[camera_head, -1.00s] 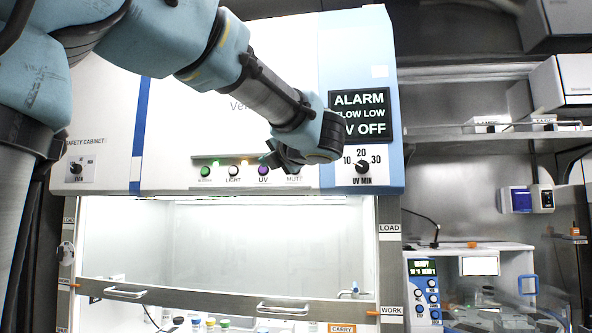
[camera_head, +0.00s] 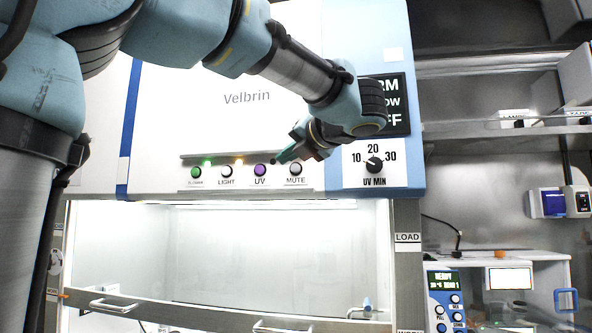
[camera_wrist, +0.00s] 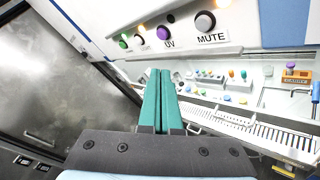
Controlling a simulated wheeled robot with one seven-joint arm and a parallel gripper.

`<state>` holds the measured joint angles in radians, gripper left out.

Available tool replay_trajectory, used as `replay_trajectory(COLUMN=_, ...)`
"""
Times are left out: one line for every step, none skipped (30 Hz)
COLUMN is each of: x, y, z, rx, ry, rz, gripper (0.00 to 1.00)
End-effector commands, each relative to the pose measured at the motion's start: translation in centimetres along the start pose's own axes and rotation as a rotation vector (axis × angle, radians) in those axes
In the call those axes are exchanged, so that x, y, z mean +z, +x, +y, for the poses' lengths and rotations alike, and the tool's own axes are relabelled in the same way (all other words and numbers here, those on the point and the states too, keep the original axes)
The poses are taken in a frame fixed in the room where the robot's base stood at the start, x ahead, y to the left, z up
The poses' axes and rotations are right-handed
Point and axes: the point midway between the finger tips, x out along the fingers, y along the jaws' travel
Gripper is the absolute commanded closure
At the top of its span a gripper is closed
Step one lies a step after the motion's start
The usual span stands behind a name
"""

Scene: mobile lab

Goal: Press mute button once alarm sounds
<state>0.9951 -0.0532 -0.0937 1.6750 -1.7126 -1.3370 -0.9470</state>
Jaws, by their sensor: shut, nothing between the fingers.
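The mute button (camera_head: 296,169) is a pale round knob above the MUTE label, at the right end of the button row on the safety cabinet. It also shows in the wrist view (camera_wrist: 205,21), beyond and right of the fingertips. My gripper (camera_head: 281,157) is shut and empty, its teal fingers just up and left of the mute button in the head view. In the wrist view the closed fingers (camera_wrist: 159,72) stand apart from the button in the picture. The alarm display (camera_head: 395,103) is partly hidden by my arm; only the ends of its white text lines show.
The purple UV button (camera_head: 260,170), the light button (camera_head: 227,171) and the green blower button (camera_head: 196,172) sit left of mute. A UV MIN dial (camera_head: 374,165) is to the right. The glass sash with handles (camera_head: 113,305) lies below.

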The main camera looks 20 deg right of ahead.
Motion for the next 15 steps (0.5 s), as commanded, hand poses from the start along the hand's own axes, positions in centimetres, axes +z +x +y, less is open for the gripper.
replay_trajectory(x=0.0, y=0.0, z=0.0, rx=0.000, ry=0.001, rz=0.000, gripper=1.00)
replay_trajectory(x=0.1, y=0.1, z=0.0, rx=0.000, ry=0.001, rz=0.000, gripper=1.00)
replay_trajectory(x=0.2, y=0.2, z=-0.1, rx=0.000, ry=0.001, rz=0.000, gripper=1.00)
replay_trajectory(x=0.3, y=0.2, z=-0.1, rx=0.001, ry=0.001, rz=0.000, gripper=1.00)
replay_trajectory(x=0.4, y=0.4, z=-0.2, rx=0.001, ry=0.001, rz=0.001, gripper=1.00)
replay_trajectory(x=0.6, y=0.6, z=-0.3, rx=0.001, ry=0.002, rz=0.001, gripper=1.00)
replay_trajectory(x=0.8, y=0.8, z=-0.5, rx=0.001, ry=0.003, rz=0.001, gripper=1.00)
replay_trajectory(x=0.9, y=1.0, z=-0.6, rx=0.001, ry=0.003, rz=0.001, gripper=1.00)
replay_trajectory(x=1.2, y=1.3, z=-0.8, rx=0.000, ry=0.004, rz=0.001, gripper=1.00)
replay_trajectory(x=1.4, y=1.6, z=-1.1, rx=0.000, ry=0.004, rz=0.001, gripper=1.00)
replay_trajectory(x=1.6, y=1.9, z=-1.3, rx=0.000, ry=0.004, rz=0.002, gripper=1.00)
replay_trajectory(x=1.9, y=2.3, z=-1.5, rx=0.001, ry=0.004, rz=0.002, gripper=1.00)
replay_trajectory(x=2.2, y=2.6, z=-1.7, rx=0.001, ry=0.004, rz=0.002, gripper=1.00)
replay_trajectory(x=2.5, y=2.9, z=-1.9, rx=0.001, ry=0.004, rz=0.002, gripper=1.00)
replay_trajectory(x=2.8, y=3.3, z=-2.2, rx=0.000, ry=0.004, rz=0.000, gripper=1.00)
